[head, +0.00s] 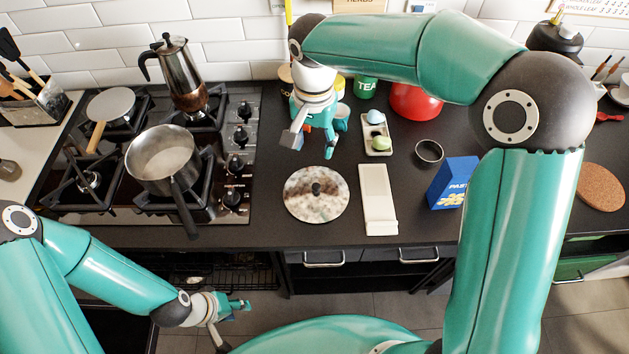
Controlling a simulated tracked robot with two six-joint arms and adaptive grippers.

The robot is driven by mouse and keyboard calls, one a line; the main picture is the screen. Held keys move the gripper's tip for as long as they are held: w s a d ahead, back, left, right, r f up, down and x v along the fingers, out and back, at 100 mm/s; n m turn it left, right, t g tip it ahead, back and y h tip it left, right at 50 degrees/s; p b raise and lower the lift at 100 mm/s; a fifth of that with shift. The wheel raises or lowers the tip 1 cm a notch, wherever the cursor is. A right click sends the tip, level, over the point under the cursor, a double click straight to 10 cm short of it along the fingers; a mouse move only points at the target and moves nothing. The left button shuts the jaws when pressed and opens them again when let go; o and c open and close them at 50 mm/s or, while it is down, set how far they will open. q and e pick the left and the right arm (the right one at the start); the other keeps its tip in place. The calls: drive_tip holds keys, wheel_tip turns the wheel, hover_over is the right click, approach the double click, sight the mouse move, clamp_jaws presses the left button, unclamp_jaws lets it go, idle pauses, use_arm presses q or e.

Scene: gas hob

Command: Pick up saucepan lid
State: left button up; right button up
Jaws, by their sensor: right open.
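The saucepan lid (316,207) is a round, mottled grey and brown disc with a dark knob (316,188) on top. It lies flat on the dark worktop, right of the hob. My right gripper (311,147) is open and empty, pointing down just behind the lid and apart from it. My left gripper (232,308) is low in front of the worktop, far from the lid; whether its fingers are open is unclear. The saucepan (162,160) stands uncovered on the hob with its dark handle towards the front.
A white rest (378,200) lies just right of the lid, with a blue pasta box (453,183) and dark ring-shaped bowl (429,152) beyond. A small tray (377,142) and red kettle-like object (415,102) stand behind. A moka pot (181,75) and small pan (110,106) are on the hob.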

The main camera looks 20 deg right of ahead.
hover_over(316, 187)
wheel_tip(316, 187, down, 11)
drive_tip(key=shift+r+p, duration=0.1)
drive_tip(key=shift+p, duration=0.3)
wheel_tip(316, 187, down, 4)
drive_tip(key=shift+f+p, duration=0.25)
drive_tip(key=shift+p, duration=0.55)
drive_tip(key=shift+w+f, duration=0.1)
drive_tip(key=shift+f, duration=0.35)
clamp_jaws()
